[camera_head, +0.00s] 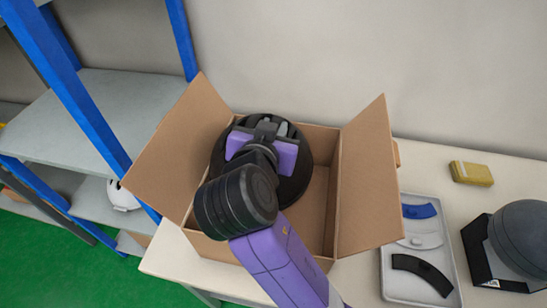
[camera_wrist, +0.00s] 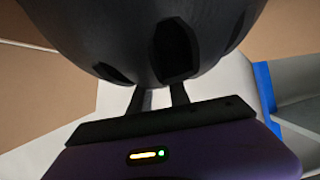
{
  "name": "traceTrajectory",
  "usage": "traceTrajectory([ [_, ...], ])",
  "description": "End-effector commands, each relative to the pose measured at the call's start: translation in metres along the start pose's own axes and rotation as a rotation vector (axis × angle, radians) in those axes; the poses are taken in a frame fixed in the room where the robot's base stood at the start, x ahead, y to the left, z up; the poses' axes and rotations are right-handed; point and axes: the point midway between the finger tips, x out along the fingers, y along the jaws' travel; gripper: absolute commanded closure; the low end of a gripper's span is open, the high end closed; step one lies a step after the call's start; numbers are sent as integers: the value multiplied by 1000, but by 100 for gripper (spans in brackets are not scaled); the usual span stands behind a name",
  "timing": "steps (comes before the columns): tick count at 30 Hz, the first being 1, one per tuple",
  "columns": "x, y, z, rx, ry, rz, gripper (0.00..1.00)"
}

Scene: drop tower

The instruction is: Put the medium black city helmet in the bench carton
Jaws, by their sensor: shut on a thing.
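The black helmet (camera_head: 294,186) is in the head view, at the mouth of the open carton (camera_head: 328,205) on the bench. My gripper (camera_head: 268,126) is above the carton and shut on the helmet. My wrist and gripper cover much of the helmet. In the wrist view the dark round shell with vent openings (camera_wrist: 205,25) fills the top, and the fingers meet its lower edge. I cannot tell whether the helmet touches the carton floor.
The carton's side flaps stand open. Right of it on the bench (camera_head: 510,192) are a grey tray (camera_head: 450,245) with curved pieces, a yellow block (camera_head: 471,173) and a grey dome on a black base (camera_head: 522,240). A blue-framed shelf (camera_head: 85,115) stands left, with a white helmet (camera_head: 122,195) low down.

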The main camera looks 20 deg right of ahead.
Motion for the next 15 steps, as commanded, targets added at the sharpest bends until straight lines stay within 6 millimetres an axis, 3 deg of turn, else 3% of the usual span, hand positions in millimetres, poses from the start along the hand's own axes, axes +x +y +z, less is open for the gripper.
traceTrajectory([
  [3, 10, 3, 23, -3, 0, 2, 100],
  [15, 26, 7, 62, -2, 0, 1, 100],
])
